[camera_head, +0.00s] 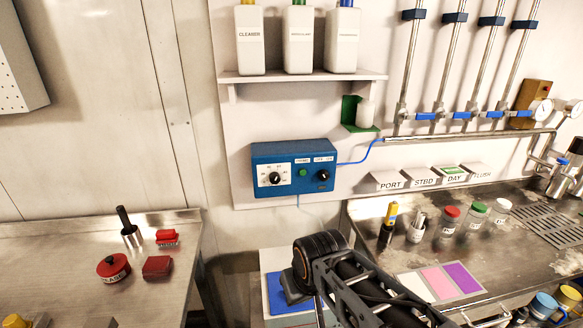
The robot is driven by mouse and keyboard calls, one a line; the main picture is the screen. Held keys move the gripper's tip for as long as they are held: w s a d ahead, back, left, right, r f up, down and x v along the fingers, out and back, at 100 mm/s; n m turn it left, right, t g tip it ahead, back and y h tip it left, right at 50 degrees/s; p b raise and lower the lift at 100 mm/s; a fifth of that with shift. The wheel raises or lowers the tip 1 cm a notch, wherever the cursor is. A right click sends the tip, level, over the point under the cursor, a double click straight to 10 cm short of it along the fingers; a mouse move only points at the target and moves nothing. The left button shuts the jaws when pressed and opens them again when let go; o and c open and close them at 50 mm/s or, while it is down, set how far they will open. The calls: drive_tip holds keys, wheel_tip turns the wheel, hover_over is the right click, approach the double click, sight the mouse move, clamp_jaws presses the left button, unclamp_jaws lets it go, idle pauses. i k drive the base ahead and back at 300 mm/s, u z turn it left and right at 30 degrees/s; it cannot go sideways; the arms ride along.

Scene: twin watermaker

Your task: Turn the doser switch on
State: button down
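The doser (294,168) is a blue box on the white wall panel, below the bottle shelf. A white dial plate with a black knob (275,179) is on its left side. A small green button (303,173) is in the middle. A black rotary switch (323,175) with a small label above it is on the right; its exact setting is too small to read. My dark arm rises from the bottom right to a round joint below the doser, apart from it. I cannot make out my gripper's fingers.
A shelf (305,77) with three white bottles is above the doser. A blue tube runs right from it to the pipes. The right steel counter (510,265) holds several jars; the left steel table (60,260) holds red items. The doser's front is unobstructed.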

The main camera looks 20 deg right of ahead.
sight(323, 176)
drive_tip(key=k, duration=1)
drive_tip(key=z, duration=1.15)
drive_tip(key=i, duration=1)
drive_tip(key=u, duration=1.15)
